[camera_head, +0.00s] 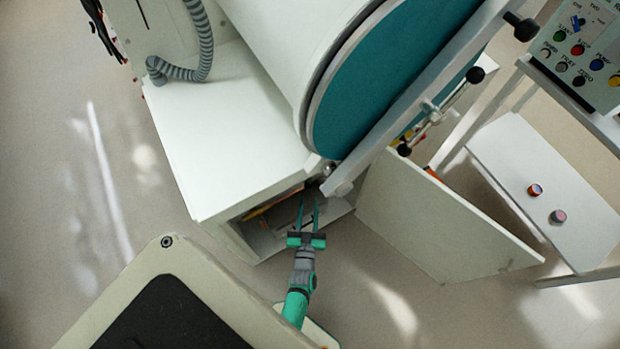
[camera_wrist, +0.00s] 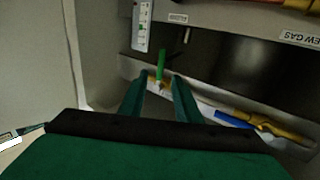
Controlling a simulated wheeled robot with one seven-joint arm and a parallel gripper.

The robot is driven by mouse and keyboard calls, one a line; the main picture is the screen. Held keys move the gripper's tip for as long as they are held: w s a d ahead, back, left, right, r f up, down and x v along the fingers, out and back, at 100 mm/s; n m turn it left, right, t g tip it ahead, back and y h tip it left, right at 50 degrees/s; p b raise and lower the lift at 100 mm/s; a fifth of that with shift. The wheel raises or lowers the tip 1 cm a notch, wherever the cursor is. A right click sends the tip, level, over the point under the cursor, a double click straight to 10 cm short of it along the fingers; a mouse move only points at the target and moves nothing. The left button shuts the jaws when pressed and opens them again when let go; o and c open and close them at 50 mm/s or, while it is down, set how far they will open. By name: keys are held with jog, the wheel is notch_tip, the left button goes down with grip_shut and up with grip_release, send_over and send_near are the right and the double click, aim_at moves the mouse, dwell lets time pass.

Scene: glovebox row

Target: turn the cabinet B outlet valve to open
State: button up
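My gripper (camera_wrist: 159,80) is open inside a low cabinet, its two teal fingers apart with nothing visibly held. A green valve lever (camera_wrist: 160,67) stands upright just beyond the fingertips, between them in the wrist view. Yellow pipework (camera_wrist: 152,83) shows at its foot. A second valve with a blue lever (camera_wrist: 232,118) lies along a yellow pipe to the right. No readable label tells which is the cabinet B outlet valve. In the head view my gripper (camera_head: 308,205) reaches into the cabinet opening (camera_head: 258,212); the valves are mostly hidden there.
The cabinet door (camera_head: 440,215) stands open to the right. A large white cylinder with a teal round door (camera_head: 395,75) sits above. A gauge strip (camera_wrist: 142,25) is on the back wall. A side table (camera_head: 545,185) holds two small jars. Floor is free at left.

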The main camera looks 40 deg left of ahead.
aim_at(310, 180)
jog(key=x, duration=1.1)
jog(key=shift+a, duration=0.1)
grip_shut()
